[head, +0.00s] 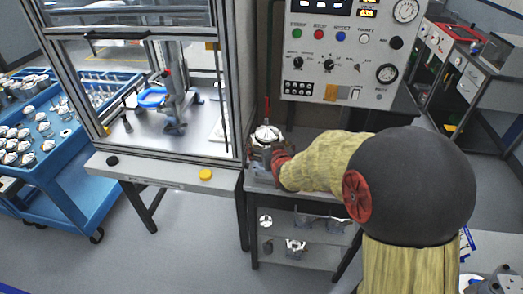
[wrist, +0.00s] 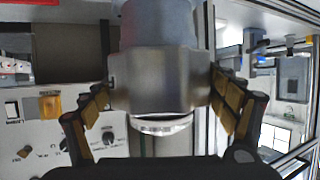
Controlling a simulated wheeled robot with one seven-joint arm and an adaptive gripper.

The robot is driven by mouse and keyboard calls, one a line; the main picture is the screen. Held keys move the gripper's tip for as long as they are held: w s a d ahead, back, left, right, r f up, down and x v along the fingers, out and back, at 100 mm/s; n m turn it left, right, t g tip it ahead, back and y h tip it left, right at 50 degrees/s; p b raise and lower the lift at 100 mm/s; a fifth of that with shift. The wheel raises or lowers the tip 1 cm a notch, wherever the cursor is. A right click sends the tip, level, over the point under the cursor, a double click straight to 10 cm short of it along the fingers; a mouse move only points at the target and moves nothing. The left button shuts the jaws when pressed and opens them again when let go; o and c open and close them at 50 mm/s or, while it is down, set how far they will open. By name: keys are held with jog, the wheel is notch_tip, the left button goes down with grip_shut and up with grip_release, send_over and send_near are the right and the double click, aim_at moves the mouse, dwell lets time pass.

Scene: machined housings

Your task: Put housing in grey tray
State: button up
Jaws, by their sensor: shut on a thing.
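A metal housing (head: 267,135) with a pale, rounded top shows upright at the small dark bench beside the glazed cabinet. In the wrist view, the housing (wrist: 160,80) fills the middle as a grey metal cylinder with a wider collar. My gripper (wrist: 160,97) is shut on it, with one padded finger against each side of the collar. In the head view, my gripper (head: 273,157) is mostly hidden by my arm and the housing. I cannot tell whether the housing touches the fixture beneath it. I cannot make out a grey tray for certain.
A control panel (head: 345,50) with knobs and gauges stands behind the bench. The glazed cabinet (head: 150,90) is to the left, with a yellow round button (head: 205,174) on its front ledge. A blue cart (head: 60,165) holds several housings. More parts lie on the lower shelf (head: 300,262).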

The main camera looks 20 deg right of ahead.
jog(key=w+d+f, duration=0.1)
jog(key=f, duration=0.1)
jog(key=w+d+f, duration=0.1)
jog(key=d, duration=0.1)
jog(key=w+d+f+b, duration=0.1)
jog(key=d+f, duration=0.1)
jog(key=shift+w+d+f, duration=0.15)
jog(key=shift+w+f, duration=0.15)
jog(key=shift+f, duration=0.05)
jog(key=shift+d+f, duration=0.15)
jog(key=shift+f, duration=0.15)
jog(key=shift+w+f+b, duration=0.1)
jog(key=shift+f+b, duration=0.35)
jog(key=shift+f, duration=1)
jog(key=shift+f, duration=0.2)
jog(key=o, duration=2)
jog(key=shift+f, duration=0.1)
